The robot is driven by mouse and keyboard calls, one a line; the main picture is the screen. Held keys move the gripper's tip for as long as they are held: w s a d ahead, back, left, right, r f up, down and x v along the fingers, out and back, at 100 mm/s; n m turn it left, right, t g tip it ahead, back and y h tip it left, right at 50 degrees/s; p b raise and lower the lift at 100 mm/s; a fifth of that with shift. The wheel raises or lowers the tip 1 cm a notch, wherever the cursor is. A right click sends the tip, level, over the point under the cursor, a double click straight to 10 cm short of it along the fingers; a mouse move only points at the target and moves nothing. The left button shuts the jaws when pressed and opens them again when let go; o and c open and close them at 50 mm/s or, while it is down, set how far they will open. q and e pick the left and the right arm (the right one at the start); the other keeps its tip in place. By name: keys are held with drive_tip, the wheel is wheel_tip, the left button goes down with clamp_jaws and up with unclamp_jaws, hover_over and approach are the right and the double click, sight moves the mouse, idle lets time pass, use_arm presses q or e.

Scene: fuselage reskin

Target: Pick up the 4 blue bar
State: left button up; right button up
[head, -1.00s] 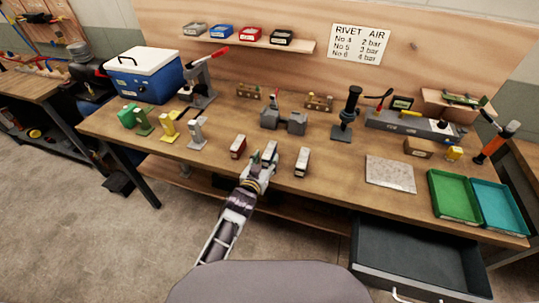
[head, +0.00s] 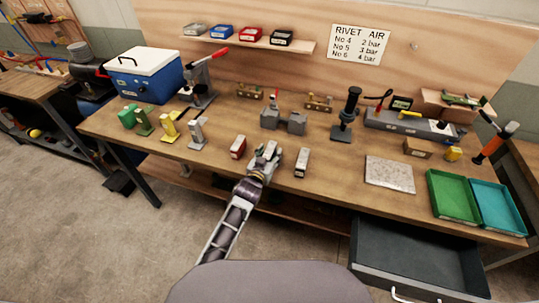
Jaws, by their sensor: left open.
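My left gripper (head: 268,152) is open over the middle place of a front row of small blocks on the wooden bench. Its fingers cover most of the middle block, so its colour and label cannot be read, and I cannot tell whether the fingers touch it. A red block with a pale face (head: 238,147) stands to the left of the gripper. A dark block with a pale top (head: 302,162) stands to the right. No clearly blue bar shows in this row. My right gripper is not in view.
Green, yellow and grey tools (head: 169,130) stand at the left. A grey vise-like block (head: 283,120) is behind the gripper. A speckled plate (head: 390,174) and green tray (head: 453,196) lie right. An open drawer (head: 420,262) juts out below the bench.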

use_arm(q)
drive_tip(key=shift+w, duration=0.1)
idle(0.4)
clamp_jaws()
drive_tip(key=shift+w+d+r, duration=0.1)
drive_tip(key=shift+r, duration=0.05)
idle(0.4)
